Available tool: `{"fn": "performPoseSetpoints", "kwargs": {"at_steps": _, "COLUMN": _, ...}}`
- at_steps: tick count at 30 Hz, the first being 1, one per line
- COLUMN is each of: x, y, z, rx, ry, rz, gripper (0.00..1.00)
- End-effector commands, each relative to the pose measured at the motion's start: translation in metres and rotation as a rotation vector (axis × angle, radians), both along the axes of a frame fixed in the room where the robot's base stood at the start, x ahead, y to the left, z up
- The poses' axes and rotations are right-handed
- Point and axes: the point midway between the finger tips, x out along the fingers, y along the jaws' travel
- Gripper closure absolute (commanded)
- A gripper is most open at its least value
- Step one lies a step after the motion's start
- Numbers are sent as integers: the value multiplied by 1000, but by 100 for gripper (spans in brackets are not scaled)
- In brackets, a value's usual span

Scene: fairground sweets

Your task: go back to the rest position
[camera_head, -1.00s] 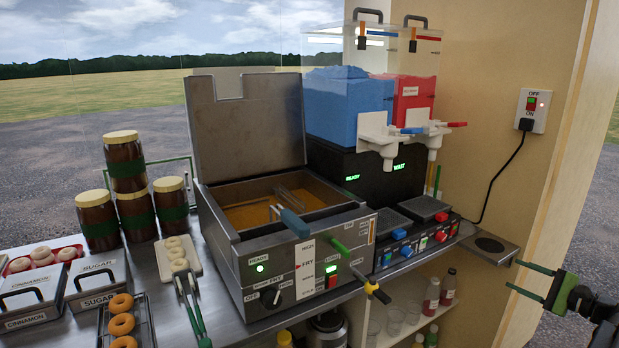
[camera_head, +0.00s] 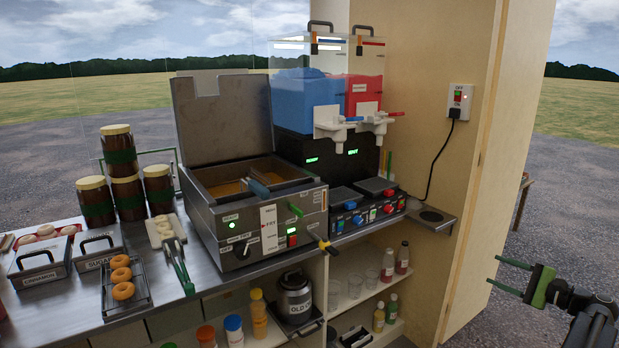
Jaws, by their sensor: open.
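My gripper (camera_head: 506,276) is at the lower right of the head view, in the air to the right of the stall's wooden side wall. Its two green fingers point left and stand apart, with nothing between them. It touches nothing that I can see. My dark arm runs from the gripper out of the lower right corner.
The steel counter (camera_head: 50,305) carries a fryer (camera_head: 240,222) with its lid up, a slush machine (camera_head: 325,150), jars (camera_head: 125,190), doughnuts on a rack (camera_head: 122,274) and tongs (camera_head: 182,270). The side wall (camera_head: 480,170) stands left of my gripper. Open gravel (camera_head: 575,200) lies behind it.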

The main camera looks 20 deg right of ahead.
Motion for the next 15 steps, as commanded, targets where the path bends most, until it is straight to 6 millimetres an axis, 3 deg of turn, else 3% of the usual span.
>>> {"fn": "performPoseSetpoints", "kwargs": {"at_steps": 8, "x": 36, "y": 44, "z": -20, "rx": -60, "ry": 68, "rz": 80, "gripper": 46}}
{"fn": "performPoseSetpoints", "kwargs": {"at_steps": 15, "x": 79, "y": 108, "z": -47, "rx": -154, "ry": 157, "rz": 197, "gripper": 46}}
